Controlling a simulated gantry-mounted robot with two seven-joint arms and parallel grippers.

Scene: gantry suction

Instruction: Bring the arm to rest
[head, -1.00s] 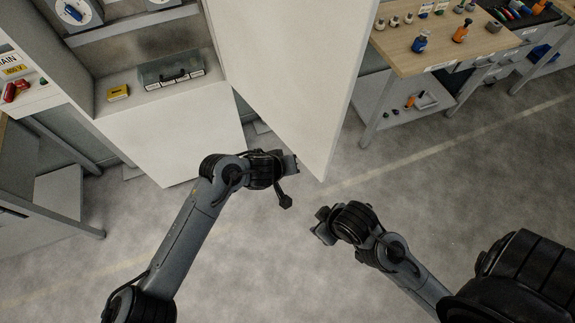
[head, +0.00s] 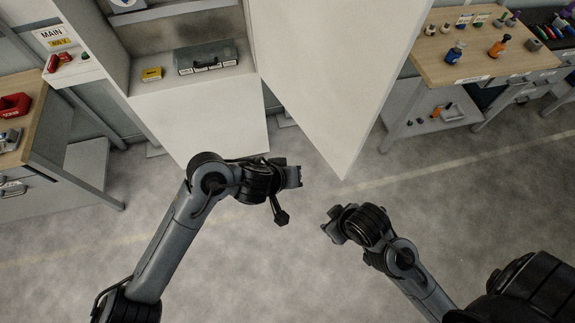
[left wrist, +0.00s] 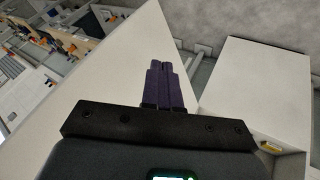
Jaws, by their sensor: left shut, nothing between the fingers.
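My left gripper (head: 297,175) hangs over the grey floor, in front of the white cabinet and its open door, in the head view. In the left wrist view its two dark fingers (left wrist: 166,85) are together with nothing between them. My right gripper (head: 331,226) is lower right of it, over bare floor. Its fingers are too small and turned away to show whether they are open.
The open white cabinet door (head: 335,80) reaches close behind my left gripper. The cabinet holds a dark case (head: 207,58) and a yellow box (head: 152,74). Workbenches stand at the left (head: 50,110) and the right (head: 440,65). The floor (head: 260,270) between my arms is clear.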

